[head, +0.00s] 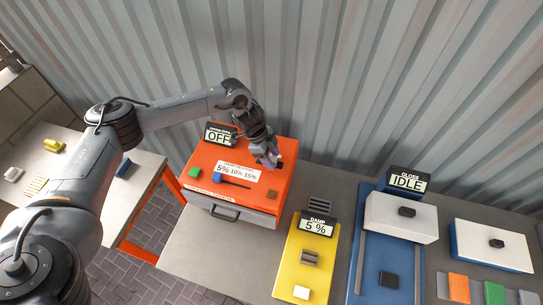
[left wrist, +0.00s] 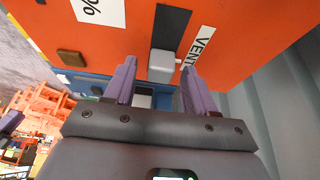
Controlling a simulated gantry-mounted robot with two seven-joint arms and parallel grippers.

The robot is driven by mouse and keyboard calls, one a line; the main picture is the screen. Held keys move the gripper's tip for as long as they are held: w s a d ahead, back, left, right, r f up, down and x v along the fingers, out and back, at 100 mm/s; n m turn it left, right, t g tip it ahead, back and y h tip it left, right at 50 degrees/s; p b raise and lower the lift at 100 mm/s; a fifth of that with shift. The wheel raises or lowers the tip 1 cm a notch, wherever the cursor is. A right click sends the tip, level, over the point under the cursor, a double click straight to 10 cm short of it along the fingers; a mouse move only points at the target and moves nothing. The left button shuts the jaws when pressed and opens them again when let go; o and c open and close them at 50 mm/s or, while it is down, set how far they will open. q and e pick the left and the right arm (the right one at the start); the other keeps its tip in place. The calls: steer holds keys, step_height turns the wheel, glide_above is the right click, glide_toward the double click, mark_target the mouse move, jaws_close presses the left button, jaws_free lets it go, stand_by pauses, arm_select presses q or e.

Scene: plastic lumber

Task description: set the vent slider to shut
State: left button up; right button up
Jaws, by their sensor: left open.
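The vent slider shows in the left wrist view as a light grey block (left wrist: 162,66) on the orange machine, beside a white strip lettered VENT (left wrist: 200,47). My left gripper (left wrist: 156,78) is open, with its two purple-grey fingers on either side of the grey block in the picture. I cannot tell whether the fingertips reach down around it or stop short. In the head view my left gripper (head: 268,163) is over the back right of the orange machine (head: 276,176) and hides the slider there. The slider's set position cannot be read. My right gripper is not in view.
A yellow unit (head: 293,262) and a white-and-blue press (head: 400,220) stand right. A corrugated wall is behind.

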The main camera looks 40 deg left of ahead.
mark_target(243, 170)
arm_select(q)
jaws_close()
steer(key=shift+s+a+p, duration=0.15)
steer(key=shift+s+a, duration=0.15)
steer(key=shift+a, duration=0.35)
steer(key=shift+s+a+p, duration=0.2)
steer(key=shift+s+a, duration=0.15)
steer(key=shift+a, duration=0.35)
steer(key=shift+s+a+p, duration=0.15)
steer(key=shift+s+a, duration=0.15)
steer(key=shift+a, duration=0.35)
steer(key=shift+c, duration=1.9)
jaws_free()
steer(key=o, duration=0.4)
steer(key=shift+a, duration=0.1)
